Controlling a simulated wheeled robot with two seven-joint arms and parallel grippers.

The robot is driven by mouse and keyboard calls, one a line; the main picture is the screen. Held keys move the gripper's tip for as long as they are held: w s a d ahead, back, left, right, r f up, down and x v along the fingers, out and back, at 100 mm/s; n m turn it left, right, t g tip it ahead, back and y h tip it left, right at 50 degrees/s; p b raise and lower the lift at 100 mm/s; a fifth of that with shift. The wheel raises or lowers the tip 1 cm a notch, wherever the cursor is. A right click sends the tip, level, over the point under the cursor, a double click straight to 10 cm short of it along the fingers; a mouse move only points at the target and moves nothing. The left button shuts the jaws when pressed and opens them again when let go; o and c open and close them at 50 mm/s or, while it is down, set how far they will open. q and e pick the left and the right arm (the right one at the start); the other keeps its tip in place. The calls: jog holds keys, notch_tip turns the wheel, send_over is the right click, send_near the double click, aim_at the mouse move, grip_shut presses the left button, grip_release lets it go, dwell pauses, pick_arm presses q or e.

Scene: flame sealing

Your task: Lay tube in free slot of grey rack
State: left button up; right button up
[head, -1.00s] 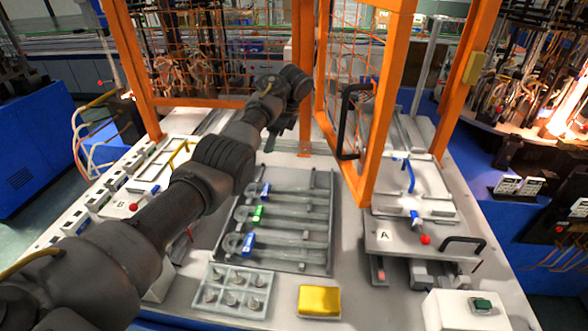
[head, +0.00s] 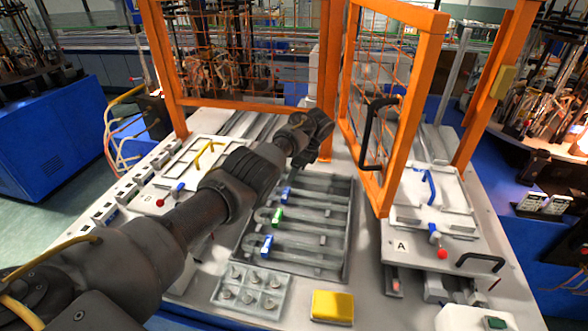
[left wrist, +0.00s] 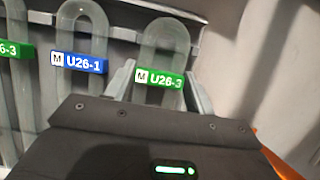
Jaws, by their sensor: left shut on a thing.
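The grey rack (head: 345,265) lies in the middle of the bench. It holds clear U-bent tubes with a blue tag (head: 286,193), a green tag (head: 277,215) and a blue tag (head: 267,245). My left gripper (head: 303,160) is over the rack's far end. In the left wrist view my left gripper (left wrist: 160,85) is shut on a clear tube (left wrist: 165,42) with a green U26-3 tag. It is beside the blue-tagged U26-1 tube (left wrist: 78,30), near the rack's edge. I cannot tell whether the held tube touches the rack. My right gripper is not in view.
An orange mesh guard door (head: 410,110) with a black handle stands right of the rack. Fixture A (head: 420,250) is at right, fixture B (head: 160,185) at left. A peg tray (head: 228,306) and a yellow block (head: 332,306) lie in front of the rack.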

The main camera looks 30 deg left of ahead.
pick_arm(q)
jog(key=shift+s, duration=0.1)
jog(key=shift+f, duration=0.2)
jog(key=o, duration=1.1)
jog(key=shift+r, duration=0.1)
jog(key=shift+r, duration=0.25)
jog(key=shift+d+r, duration=0.25)
jog(key=shift+r, duration=0.1)
jog(key=shift+b+v, duration=1.85)
jog(key=shift+v, duration=3.7)
